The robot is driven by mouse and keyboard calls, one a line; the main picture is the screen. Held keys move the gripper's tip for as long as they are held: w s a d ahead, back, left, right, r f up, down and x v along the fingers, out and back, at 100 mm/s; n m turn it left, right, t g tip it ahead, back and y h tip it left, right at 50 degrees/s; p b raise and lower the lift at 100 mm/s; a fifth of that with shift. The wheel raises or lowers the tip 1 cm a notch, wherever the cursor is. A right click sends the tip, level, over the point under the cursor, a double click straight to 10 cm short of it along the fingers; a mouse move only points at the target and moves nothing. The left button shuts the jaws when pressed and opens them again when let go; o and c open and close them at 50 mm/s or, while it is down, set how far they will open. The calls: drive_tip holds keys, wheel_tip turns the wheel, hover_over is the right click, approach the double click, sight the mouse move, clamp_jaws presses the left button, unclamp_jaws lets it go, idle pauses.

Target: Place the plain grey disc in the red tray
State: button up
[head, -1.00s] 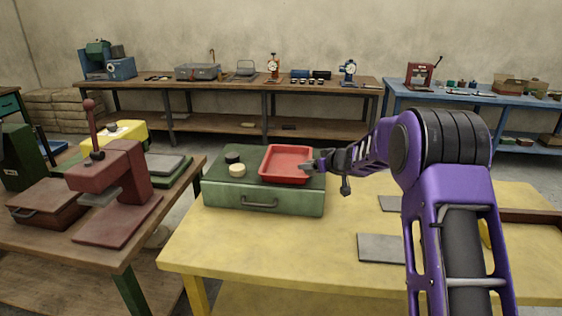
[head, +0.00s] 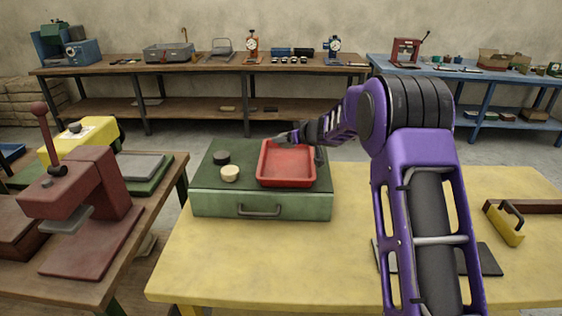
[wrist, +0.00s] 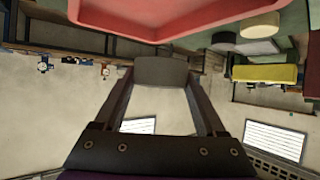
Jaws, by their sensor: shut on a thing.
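The red tray (head: 287,165) lies on top of a green case (head: 205,180), on its right part; its inside looks empty. My gripper (head: 284,138) is at the tray's far edge in the head view, small and partly hard to make out. In the wrist view my gripper (wrist: 162,88) is shut on the plain grey disc (wrist: 162,71), held between the fingertips. The red tray (wrist: 150,32) fills the top of that view, apart from the disc in the picture.
A black disc (head: 221,158) and a cream disc (head: 230,173) lie on the case left of the tray. The yellow table (head: 300,250) is clear in front of the case. Dark plates (head: 480,260) and a yellow-handled tool (head: 505,225) lie right. A red press (head: 95,190) stands left.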

sight(286, 170)
drive_tip(key=shift+w+f, duration=0.1)
drive_tip(key=shift+f, duration=0.25)
wheel_tip(286, 170, down, 9)
drive_tip(key=b, duration=0.3)
drive_tip(key=shift+f+b, duration=0.1)
drive_tip(key=shift+b, duration=0.2)
drive_tip(key=shift+f, duration=0.2)
drive_tip(key=o, duration=1.5)
drive_tip(key=shift+r, duration=0.1)
drive_tip(key=shift+r, duration=0.2)
drive_tip(key=v, duration=1.2)
drive_tip(key=shift+f+p, duration=0.15)
drive_tip(key=shift+p, duration=0.2)
